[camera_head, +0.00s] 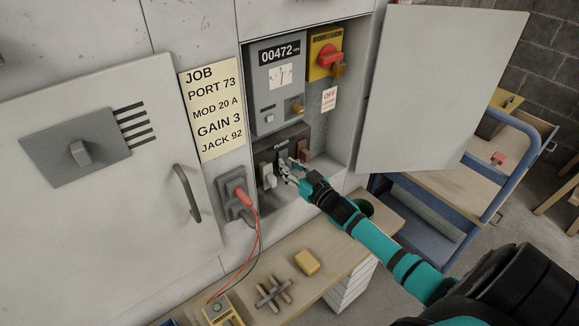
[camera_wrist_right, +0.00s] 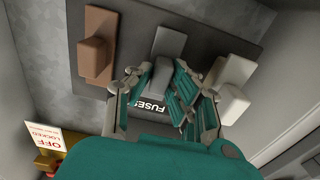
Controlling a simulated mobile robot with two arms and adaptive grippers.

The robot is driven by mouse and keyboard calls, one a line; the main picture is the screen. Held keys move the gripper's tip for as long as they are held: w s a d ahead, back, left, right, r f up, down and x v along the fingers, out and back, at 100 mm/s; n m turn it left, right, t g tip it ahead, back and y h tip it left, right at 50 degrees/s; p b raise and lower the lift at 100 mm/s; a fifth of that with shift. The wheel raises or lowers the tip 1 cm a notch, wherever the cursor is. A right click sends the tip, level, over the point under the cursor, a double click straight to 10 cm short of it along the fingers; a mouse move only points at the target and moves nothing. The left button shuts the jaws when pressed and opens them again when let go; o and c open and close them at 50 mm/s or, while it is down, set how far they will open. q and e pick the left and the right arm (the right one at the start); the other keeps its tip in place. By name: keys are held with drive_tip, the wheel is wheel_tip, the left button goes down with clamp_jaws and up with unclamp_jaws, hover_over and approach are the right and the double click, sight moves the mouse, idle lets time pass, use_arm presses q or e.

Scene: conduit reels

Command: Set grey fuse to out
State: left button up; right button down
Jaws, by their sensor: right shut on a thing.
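The fuse panel (camera_head: 268,154) sits low in the open cabinet; its label "FUSES" shows upside down in the right wrist view. The grey fuse (camera_wrist_right: 169,43) is in the middle of the panel, between the brown fuse (camera_wrist_right: 97,45) and the white fuse (camera_wrist_right: 234,87). In the head view the white fuse (camera_head: 267,174) is left of my gripper and the brown fuse (camera_head: 304,144) right of it. My right gripper (camera_head: 287,168) is shut on the grey fuse, its fingers on either side of the grip block. In the head view my fingers mostly hide this fuse. My left gripper is not in view.
Above the panel are a meter (camera_head: 279,75) and a red switch on a yellow plate (camera_head: 319,47). A padlock and an OFF tag (camera_head: 329,99) hang near it. The open cabinet door (camera_head: 440,85) stands to the right. A wooden bench (camera_head: 325,273) holds a yellow block (camera_head: 307,262).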

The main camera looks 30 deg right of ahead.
drive_tip(key=shift+s+r+p, duration=0.1)
drive_tip(key=shift+s+p, duration=0.7)
drive_tip(key=shift+s, duration=0.05)
drive_tip(key=shift+s+d, duration=0.1)
drive_tip(key=shift+s, duration=0.25)
drive_tip(key=c, duration=1.2)
unclamp_jaws()
drive_tip(key=shift+c, duration=0.2)
drive_tip(key=s+d, duration=0.1)
drive_tip(key=s, duration=1.1)
